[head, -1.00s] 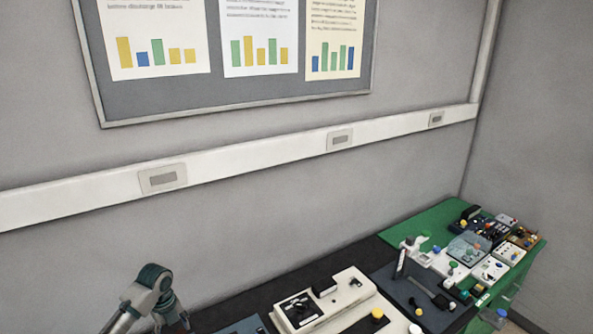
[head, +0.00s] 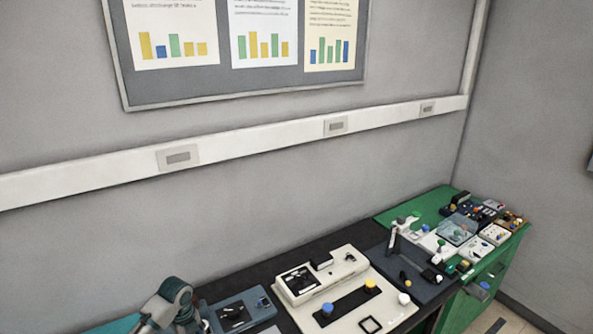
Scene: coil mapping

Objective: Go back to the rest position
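One of my arms (head: 172,303) shows at the bottom left in the head view, a grey and dark teal joint bent upward. Neither gripper is in the picture, so what they hold or how they stand is hidden. A white device (head: 322,273) with a black panel lies on the bench to the right of that arm. A blue-grey device (head: 238,315) lies between the arm and the white device, partly cut off by the bottom edge.
A dark tray (head: 418,283) with small parts lies right of the white device. Several small boards crowd the green bench top (head: 408,208) at the far right. A wall with a white cable duct (head: 250,138) and a poster board (head: 215,88) stands behind.

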